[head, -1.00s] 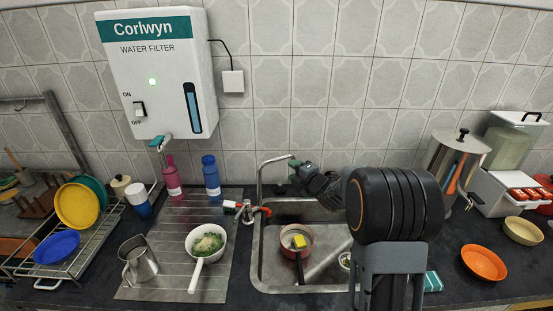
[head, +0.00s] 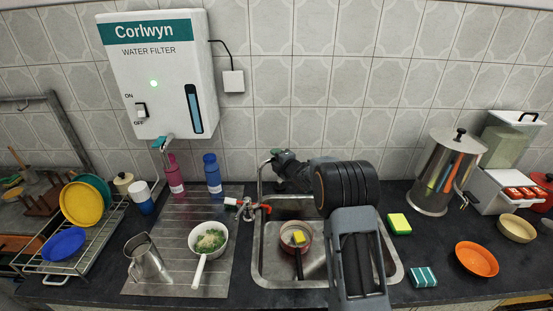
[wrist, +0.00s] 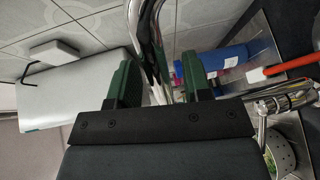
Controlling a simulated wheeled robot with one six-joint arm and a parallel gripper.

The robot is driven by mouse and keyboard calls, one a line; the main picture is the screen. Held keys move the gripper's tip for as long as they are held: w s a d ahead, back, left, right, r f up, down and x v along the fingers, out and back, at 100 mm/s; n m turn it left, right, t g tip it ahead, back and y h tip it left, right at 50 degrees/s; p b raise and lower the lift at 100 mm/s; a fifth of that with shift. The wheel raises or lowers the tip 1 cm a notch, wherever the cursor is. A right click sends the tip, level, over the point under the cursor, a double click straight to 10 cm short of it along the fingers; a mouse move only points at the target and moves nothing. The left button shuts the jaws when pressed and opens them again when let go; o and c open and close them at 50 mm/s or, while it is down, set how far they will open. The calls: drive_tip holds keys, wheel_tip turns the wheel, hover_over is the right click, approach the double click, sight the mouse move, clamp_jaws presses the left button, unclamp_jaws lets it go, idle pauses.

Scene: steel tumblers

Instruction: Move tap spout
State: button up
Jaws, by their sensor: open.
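The chrome tap spout (head: 260,181) rises behind the left part of the sink and bends over at its top. My gripper (head: 274,156) is at that bend in the head view, and the spout's far end is hidden there. In the wrist view the spout (wrist: 150,42) runs up between the two green fingers of my open gripper (wrist: 160,82). The fingers stand on either side of it with space between; contact with either finger cannot be told.
A pan (head: 304,250) with a yellow sponge stands in the sink (head: 266,270). A white-handled pan (head: 200,262) and a steel jug (head: 147,262) are on the drainboard. Pink (head: 174,178) and blue (head: 212,178) bottles stand behind it. A steel pot (head: 446,172) is at the right.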

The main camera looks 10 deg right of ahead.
drive_tip(key=shift+c, duration=0.2)
clamp_jaws()
